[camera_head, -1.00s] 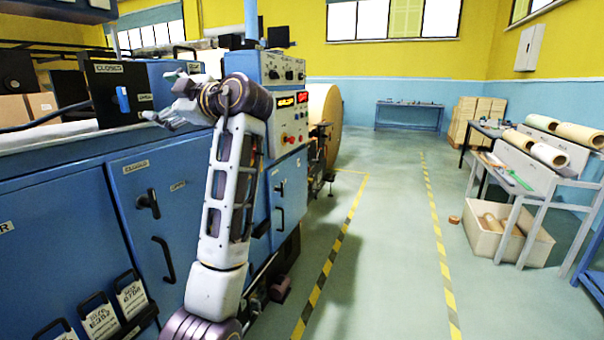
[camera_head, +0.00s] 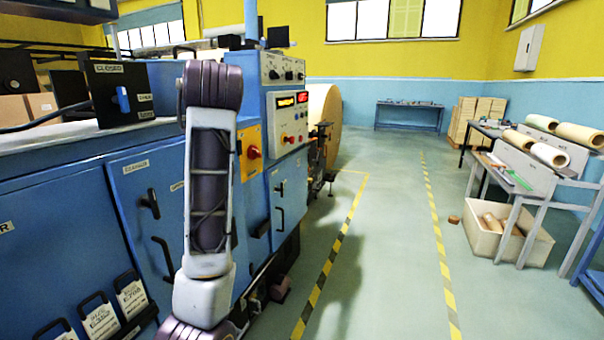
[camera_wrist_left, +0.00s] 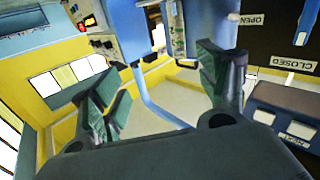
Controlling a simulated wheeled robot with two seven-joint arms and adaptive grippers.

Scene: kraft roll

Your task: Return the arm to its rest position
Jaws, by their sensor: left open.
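My left arm (camera_head: 210,190) rises in front of the blue machine in the head view, with its dark joint (camera_head: 212,86) at the top. My left gripper is hidden in the head view. In the left wrist view my left gripper (camera_wrist_left: 158,88) is open, with its two green-padded fingers spread wide and nothing between them. The wrist view is tilted and shows the machine's OPEN and CLOSED labels (camera_wrist_left: 293,64) at the right. My right gripper is in neither view.
The blue machine (camera_head: 80,225) stands close along the left, with a control panel (camera_head: 290,118) beside my arm. A large kraft roll (camera_head: 325,120) is behind it. A crate (camera_head: 490,240) and a bench with rolls stand at right. The striped floor lane is clear.

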